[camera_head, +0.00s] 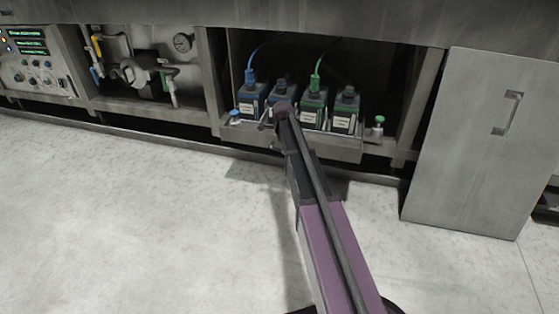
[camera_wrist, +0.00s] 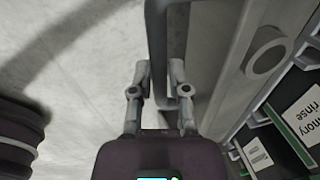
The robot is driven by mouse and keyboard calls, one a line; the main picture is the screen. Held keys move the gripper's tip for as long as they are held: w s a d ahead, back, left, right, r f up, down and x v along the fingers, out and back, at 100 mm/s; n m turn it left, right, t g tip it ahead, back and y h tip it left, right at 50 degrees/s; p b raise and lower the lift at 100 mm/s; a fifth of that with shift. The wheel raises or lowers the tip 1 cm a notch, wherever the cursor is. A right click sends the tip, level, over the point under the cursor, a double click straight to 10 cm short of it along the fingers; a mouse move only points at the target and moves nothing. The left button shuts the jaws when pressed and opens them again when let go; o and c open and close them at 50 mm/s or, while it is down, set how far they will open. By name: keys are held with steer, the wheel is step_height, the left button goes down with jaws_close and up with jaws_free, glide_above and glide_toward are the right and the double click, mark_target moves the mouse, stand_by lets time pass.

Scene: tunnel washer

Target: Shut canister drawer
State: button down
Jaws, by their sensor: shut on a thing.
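The canister drawer (camera_head: 335,147) is the low grey tray in the open bay of the machine. It stands out in front of the frame and carries several dark canisters with blue and green caps. In the wrist view, its grey front (camera_wrist: 205,45) runs upright, with a bar handle (camera_wrist: 157,35) to its left. My gripper (camera_wrist: 162,74) is shut on the handle, one finger on each side of it. In the head view my arm covers the handle and most of my gripper.
A blue canister (camera_head: 252,98) and a green canister (camera_head: 313,108) have hoses rising from their caps. A grey door panel (camera_head: 480,140) with a handle stands right of the bay. Valves and a gauge (camera_head: 183,43) sit left. The pale floor (camera_head: 130,220) in front is clear.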

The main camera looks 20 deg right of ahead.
steer(key=w+d, duration=0.1)
steer(key=w, duration=0.1)
steer(key=w+d, duration=0.2)
steer(key=w, duration=0.1)
steer(key=shift+w+d, duration=0.15)
steer(key=shift+w, duration=0.2)
steer(key=c, duration=0.6)
jaws_free()
steer(key=shift+s, duration=0.15)
steer(key=s+a, duration=0.6)
steer(key=s, duration=0.5)
steer(key=s+a, duration=0.7)
steer(key=s, duration=0.3)
step_height(320, 180, up, 14)
steer(key=s+p, duration=0.1)
steer(key=p, duration=1.2)
steer(key=shift+s+a+f+p, duration=0.15)
steer(key=shift+s+a+p, duration=0.2)
steer(key=shift+a, duration=0.1)
